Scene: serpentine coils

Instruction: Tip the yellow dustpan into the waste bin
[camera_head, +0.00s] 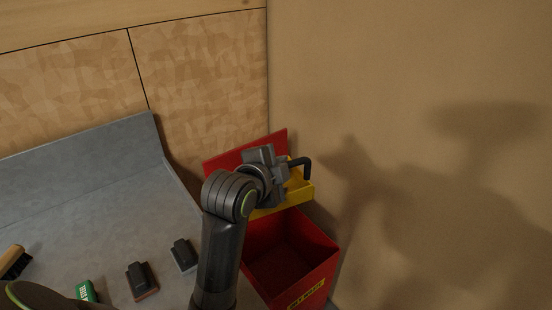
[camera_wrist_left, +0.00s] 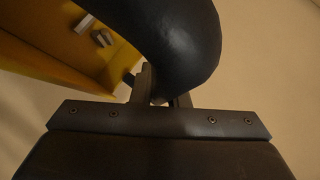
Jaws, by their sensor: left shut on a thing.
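The yellow dustpan (camera_head: 300,195) is held up over the rear of the waste bin, partly hidden behind my left gripper and wrist. The waste bin (camera_head: 318,275) is red and open, with its red lid (camera_head: 235,157) raised at the back. My left gripper (camera_head: 282,168) is shut on the dustpan's black handle (camera_head: 304,163). In the left wrist view, the thick dark handle (camera_wrist_left: 185,45) passes between the fingers (camera_wrist_left: 160,95). The yellow pan (camera_wrist_left: 45,45) shows at the upper left with a few small grey pieces (camera_wrist_left: 90,33) in it. My right gripper is not in view.
A grey worktop (camera_head: 95,240) with a raised back edge lies left of the bin. On it are a brush (camera_head: 13,262), a green item (camera_head: 86,291) and two dark blocks (camera_head: 142,280) (camera_head: 184,255). A plain wall (camera_head: 420,100) stands close on the right.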

